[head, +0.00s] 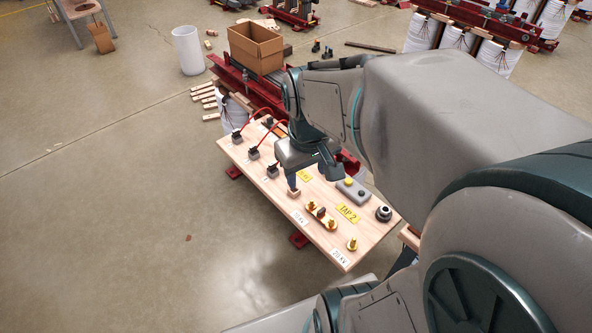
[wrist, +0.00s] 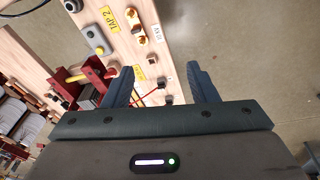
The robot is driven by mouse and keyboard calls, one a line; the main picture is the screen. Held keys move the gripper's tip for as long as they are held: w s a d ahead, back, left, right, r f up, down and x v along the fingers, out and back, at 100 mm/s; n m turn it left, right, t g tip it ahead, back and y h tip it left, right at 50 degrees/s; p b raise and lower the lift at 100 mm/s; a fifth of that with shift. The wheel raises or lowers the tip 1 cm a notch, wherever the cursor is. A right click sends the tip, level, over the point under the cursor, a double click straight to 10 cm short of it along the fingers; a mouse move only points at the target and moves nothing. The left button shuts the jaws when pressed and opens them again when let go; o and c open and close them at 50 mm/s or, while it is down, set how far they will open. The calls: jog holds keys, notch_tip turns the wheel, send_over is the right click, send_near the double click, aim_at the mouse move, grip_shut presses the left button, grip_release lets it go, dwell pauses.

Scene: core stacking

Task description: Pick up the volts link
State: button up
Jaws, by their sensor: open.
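A brass link bar (head: 321,214) with upright brass terminals and a dark knob in its middle lies on the wooden board, near the board's front right part. I take it to be the volts link, but I read no such label on it. It also shows in the wrist view (wrist: 135,27), at the top, beyond the fingertips. My gripper (wrist: 160,69) is open with nothing between its fingers. In the head view my gripper (head: 312,180) hangs above the board, up and left of the link and apart from it. My wrist hides part of the board there.
The wooden board (head: 265,193) also holds a yellow TAP 2 label (head: 347,213), a grey button box (head: 353,190), a black round knob (head: 383,214), a lone brass terminal (head: 352,244) and red-cabled blocks (head: 253,153). A cardboard box (head: 256,47) stands behind. Open floor lies left.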

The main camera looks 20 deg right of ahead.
jog(key=w+d+f+n+g+b, duration=0.1)
jog(key=w+d+f+b, duration=0.3)
jog(key=f, duration=0.3)
jog(key=w+d+f+n+g+b, duration=0.1)
jog(key=w+d+f+n+b, duration=0.2)
jog(key=f, duration=0.5)
jog(key=m+b, duration=0.1)
jog(key=b, duration=0.1)
send_over(322, 211)
jog(key=shift+y, duration=0.4)
jog(key=f, duration=0.7)
jog(key=shift+s+a+f, duration=0.1)
jog(key=shift+a+f, duration=0.15)
jog(key=shift+f, duration=0.1)
jog(key=shift+d+f+b, duration=0.15)
jog(key=shift+f+b, duration=0.15)
jog(key=shift+f, duration=1.2)
jog(key=shift+d+f+b, duration=0.15)
jog(key=shift+f+b, duration=0.1)
jog(key=shift+f, duration=1.2)
jog(key=c, duration=1.1)
